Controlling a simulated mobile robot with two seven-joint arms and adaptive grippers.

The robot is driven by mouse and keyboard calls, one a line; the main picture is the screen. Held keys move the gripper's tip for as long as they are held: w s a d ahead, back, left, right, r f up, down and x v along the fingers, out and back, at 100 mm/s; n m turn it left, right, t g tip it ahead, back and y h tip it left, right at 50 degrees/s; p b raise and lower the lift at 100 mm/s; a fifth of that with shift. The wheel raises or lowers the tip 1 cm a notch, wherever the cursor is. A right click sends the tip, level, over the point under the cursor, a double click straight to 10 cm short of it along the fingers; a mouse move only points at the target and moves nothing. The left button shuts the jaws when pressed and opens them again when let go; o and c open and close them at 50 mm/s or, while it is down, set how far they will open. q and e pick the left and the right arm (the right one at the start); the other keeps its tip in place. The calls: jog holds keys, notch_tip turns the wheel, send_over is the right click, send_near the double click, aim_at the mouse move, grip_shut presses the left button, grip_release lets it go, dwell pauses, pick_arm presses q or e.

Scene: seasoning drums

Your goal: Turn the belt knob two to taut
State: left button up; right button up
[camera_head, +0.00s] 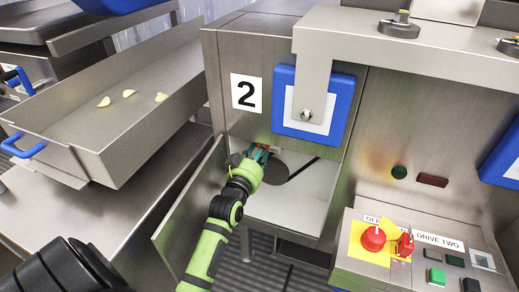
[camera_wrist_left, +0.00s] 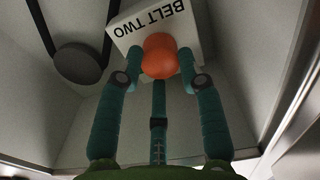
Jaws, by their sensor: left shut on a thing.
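The belt knob two is an orange round knob (camera_wrist_left: 160,55) in the left wrist view, in front of a white plate (camera_wrist_left: 200,32) lettered BELT TWO, which appears upside down. The fingers of my left gripper (camera_wrist_left: 161,66) are closed around the knob, one on each side. In the head view my left gripper (camera_head: 262,152) reaches inside the open cabinet (camera_head: 225,130) marked 2, and it hides the knob there. The knob's pointer and the markings for its setting cannot be made out. My right gripper is not in view.
The cabinet door (camera_head: 190,205) stands open left of my arm. A dark pulley (camera_wrist_left: 82,63) with a belt lies beside the knob. A drive two control box (camera_head: 410,250) with a red button (camera_head: 373,238) stands at lower right. A metal tray (camera_head: 110,130) with chips is at left.

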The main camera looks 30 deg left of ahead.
pick_arm(q)
jog(key=shift+f, duration=0.35)
jog(key=o, duration=1.1)
jog(key=shift+o, duration=0.2)
jog(key=shift+r, duration=0.1)
jog(key=v, duration=1.2)
